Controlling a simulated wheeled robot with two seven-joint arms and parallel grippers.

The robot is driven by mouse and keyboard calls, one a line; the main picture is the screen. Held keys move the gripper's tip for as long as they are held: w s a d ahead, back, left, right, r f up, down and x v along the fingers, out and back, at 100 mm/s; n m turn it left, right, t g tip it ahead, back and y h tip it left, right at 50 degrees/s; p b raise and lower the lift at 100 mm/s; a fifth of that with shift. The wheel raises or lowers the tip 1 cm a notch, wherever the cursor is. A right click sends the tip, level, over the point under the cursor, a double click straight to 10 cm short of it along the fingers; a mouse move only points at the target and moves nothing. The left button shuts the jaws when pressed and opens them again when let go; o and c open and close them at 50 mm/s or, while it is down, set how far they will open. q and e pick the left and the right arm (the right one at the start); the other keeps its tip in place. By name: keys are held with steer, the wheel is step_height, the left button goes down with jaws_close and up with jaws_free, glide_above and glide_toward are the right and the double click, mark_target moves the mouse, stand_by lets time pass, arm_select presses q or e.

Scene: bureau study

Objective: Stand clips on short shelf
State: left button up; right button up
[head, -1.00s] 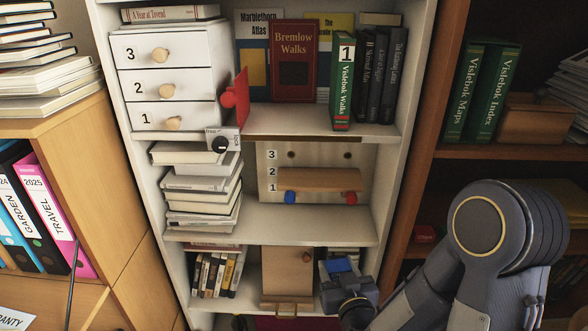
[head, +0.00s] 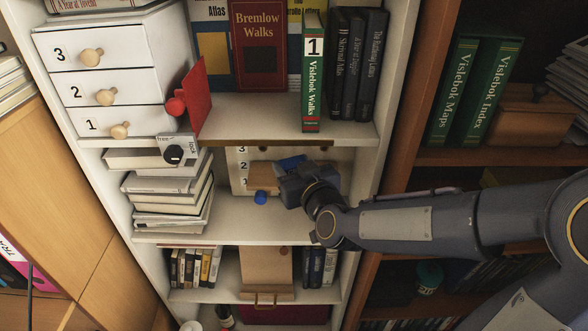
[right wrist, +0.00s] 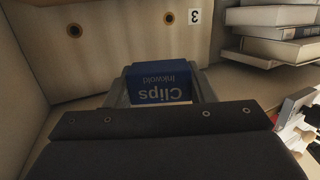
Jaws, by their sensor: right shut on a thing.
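The clips box (right wrist: 160,84) is blue with upside-down white "Clips" lettering in the right wrist view. It also shows in the head view (head: 290,163). My right gripper (right wrist: 163,92) is shut on it, with a finger on each side. In the head view the gripper (head: 293,174) is inside the middle bay of the white bookcase, in front of the short wooden shelf (head: 262,178). The gripper hides the shelf's right part and the red knob. Whether the box touches the shelf I cannot tell. My left gripper is not in view.
The numbered back panel (right wrist: 110,30) has dark holes. A blue knob (head: 261,197) sits below the short shelf. A book stack (head: 170,195) with a white lock device (head: 176,152) stands left. A red flap (head: 193,98) juts out above. The bay floor (head: 215,225) is partly clear.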

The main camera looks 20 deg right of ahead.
steer(key=w, duration=0.2)
steer(key=w+d, duration=0.1)
steer(key=w, duration=0.2)
steer(key=w+d, duration=0.1)
steer(key=w, duration=0.1)
steer(key=shift+w+d, duration=0.15)
steer(key=shift+w, duration=0.25)
step_height(320, 180, down, 2)
steer(key=shift+f+b, duration=0.2)
steer(key=shift+b, duration=0.15)
step_height(320, 180, down, 4)
steer(key=shift+r, duration=0.15)
steer(key=shift+w+f, duration=0.2)
steer(key=shift+f, duration=0.25)
steer(key=shift+f+b, duration=0.15)
steer(key=shift+b, duration=0.3)
steer(key=o, duration=1)
steer(key=shift+c, duration=0.2)
